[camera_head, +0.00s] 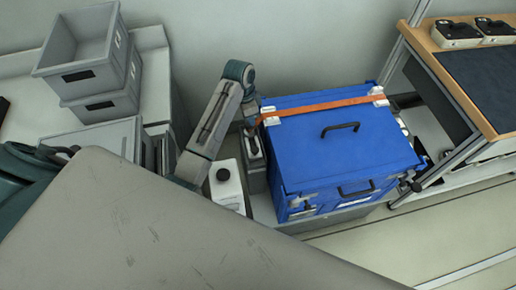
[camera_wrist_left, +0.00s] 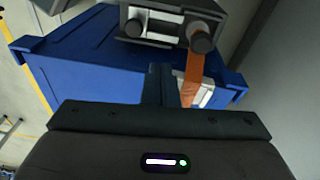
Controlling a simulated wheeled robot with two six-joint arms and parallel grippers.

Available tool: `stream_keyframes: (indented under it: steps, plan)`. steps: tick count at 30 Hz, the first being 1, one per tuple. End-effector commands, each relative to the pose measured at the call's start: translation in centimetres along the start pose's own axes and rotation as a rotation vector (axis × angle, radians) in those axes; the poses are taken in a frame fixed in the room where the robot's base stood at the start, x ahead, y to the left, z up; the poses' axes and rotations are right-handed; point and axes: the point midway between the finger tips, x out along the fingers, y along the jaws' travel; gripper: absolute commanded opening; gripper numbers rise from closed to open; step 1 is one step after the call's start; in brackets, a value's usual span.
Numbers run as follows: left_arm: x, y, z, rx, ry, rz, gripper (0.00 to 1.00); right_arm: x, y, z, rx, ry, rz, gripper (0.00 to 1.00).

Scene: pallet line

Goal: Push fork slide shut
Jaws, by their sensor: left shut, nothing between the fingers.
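A blue lidded case (camera_head: 330,145) with black handles stands right of centre in the head view, with an orange strap (camera_head: 325,107) across its top. In the left wrist view, the case (camera_wrist_left: 90,70) and strap (camera_wrist_left: 194,75) lie beyond my gripper. A grey part with two dark round knobs (camera_wrist_left: 165,20) crosses the top of that view. I cannot tell whether it is the fork slide. My left gripper (camera_head: 255,148) points down beside the case's left side. Its dark fingers (camera_wrist_left: 170,88) are shut and empty. Contact is unclear. My right gripper is not in view.
A white container with a black cap (camera_head: 223,174) stands left of the case. Stacked grey crates (camera_head: 88,68) are at the upper left. A wooden-edged bench (camera_head: 455,75) is at the right. Open floor (camera_head: 420,235) lies at the lower right.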

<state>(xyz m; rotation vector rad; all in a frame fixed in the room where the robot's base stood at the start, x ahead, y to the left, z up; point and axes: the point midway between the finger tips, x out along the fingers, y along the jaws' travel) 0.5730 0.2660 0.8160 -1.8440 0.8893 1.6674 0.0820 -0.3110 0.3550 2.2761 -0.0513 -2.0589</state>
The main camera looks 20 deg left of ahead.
Motion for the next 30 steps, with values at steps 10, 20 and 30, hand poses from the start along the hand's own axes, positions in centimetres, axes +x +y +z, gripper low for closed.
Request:
stream_keyframes:
  steps: [10,20,30]
  plan:
    - [0.2,4.8,-0.5,0.705,0.063,0.152,0.0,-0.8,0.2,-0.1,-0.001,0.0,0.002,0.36]
    - [0.2,7.3,-0.6,1.117,0.146,0.221,0.0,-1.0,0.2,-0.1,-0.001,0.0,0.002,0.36]
    - [0.2,7.6,-0.6,1.164,0.158,0.227,0.0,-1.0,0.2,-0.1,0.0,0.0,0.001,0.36]
